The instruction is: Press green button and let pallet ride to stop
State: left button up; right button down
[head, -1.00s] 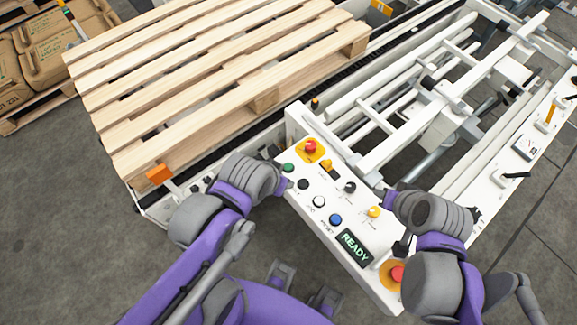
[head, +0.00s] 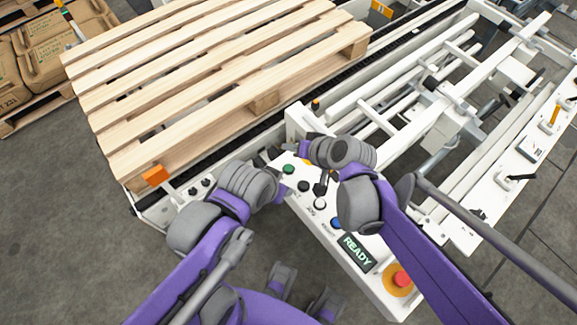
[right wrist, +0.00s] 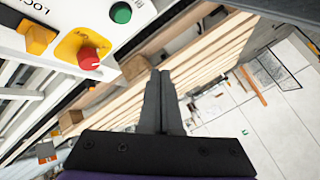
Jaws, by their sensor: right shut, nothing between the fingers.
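The green button (head: 288,169) sits on the white control panel (head: 300,242) near its far left end; it also shows in the right wrist view (right wrist: 121,12). My right gripper (head: 300,147) is above that end of the panel, close to the green button, and its dark fingers (right wrist: 160,78) are shut and empty. The fingertips look apart from the button. The bare wooden pallet (head: 210,75) lies on the conveyor behind the panel. My left gripper (head: 281,183) is beside the panel's left edge near the button; its fingers are too hidden to read.
A red knob (right wrist: 88,58) on a yellow plate and a yellow selector (right wrist: 38,38) sit beside the green button. The display (head: 357,251) reads READY. A red stop button (head: 401,279) is at the near end. White rails (head: 385,95) lie right of the pallet.

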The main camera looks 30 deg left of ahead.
aim_at(291, 171)
jog(key=shift+f+b, duration=3.25)
jog(key=shift+f, duration=1.15)
jog(key=shift+f, duration=0.15)
jog(key=shift+f+b, duration=0.3)
jog(key=shift+b, duration=0.05)
